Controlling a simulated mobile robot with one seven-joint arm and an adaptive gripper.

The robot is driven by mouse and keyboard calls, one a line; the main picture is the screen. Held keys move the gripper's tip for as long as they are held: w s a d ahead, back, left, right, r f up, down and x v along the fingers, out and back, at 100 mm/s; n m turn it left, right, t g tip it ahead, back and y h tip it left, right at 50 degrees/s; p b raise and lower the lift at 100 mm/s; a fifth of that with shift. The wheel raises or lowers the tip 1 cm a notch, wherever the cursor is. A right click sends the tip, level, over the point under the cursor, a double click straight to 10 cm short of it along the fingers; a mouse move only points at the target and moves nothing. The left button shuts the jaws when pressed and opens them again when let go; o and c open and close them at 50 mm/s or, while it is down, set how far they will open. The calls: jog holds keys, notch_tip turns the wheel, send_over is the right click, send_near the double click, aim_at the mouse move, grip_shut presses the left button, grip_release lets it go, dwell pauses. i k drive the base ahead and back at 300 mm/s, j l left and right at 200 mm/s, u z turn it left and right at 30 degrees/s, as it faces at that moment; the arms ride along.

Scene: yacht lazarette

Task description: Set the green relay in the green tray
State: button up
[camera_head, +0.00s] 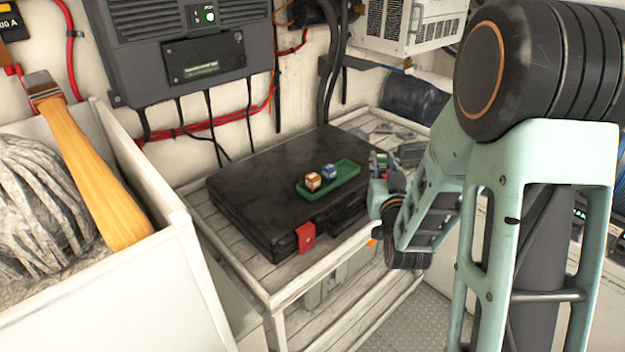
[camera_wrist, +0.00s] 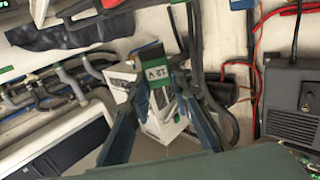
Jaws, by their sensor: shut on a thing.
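The green tray (camera_head: 345,182) lies on the lid of a black case. An orange-and-white relay (camera_head: 313,181) and a blue-and-white relay (camera_head: 329,171) sit in it, side by side toward its left part. The green relay, marked "12 V", shows between my fingertips in the wrist view (camera_wrist: 157,74). My gripper (camera_wrist: 160,84) is shut on it. In the head view my gripper (camera_head: 378,188) is to the right of the tray, apart from it, and is partly hidden by my arm. A small green thing, probably the relay, shows just above it.
The black case (camera_head: 260,195) with a red latch (camera_head: 305,236) lies on a slatted shelf (camera_head: 270,285). A white bin (camera_head: 160,260) with a wooden-handled brush (camera_head: 90,170) stands at left. A charger box (camera_head: 185,45) and cables hang on the wall behind. The tray's right part is free.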

aim_at(344, 171)
jog(key=l+u, duration=0.1)
jog(key=u, duration=0.8)
jog(key=l+u, duration=0.9)
jog(key=l, duration=0.35)
jog(key=k+l+u, duration=0.15)
jog(key=l+u, duration=0.15)
jog(key=l, duration=0.3)
jog(key=k+l, duration=0.1)
jog(key=l, duration=0.3)
jog(key=k+l, duration=0.1)
jog(key=l, duration=0.25)
jog(key=k+l, duration=0.15)
jog(key=l, duration=0.25)
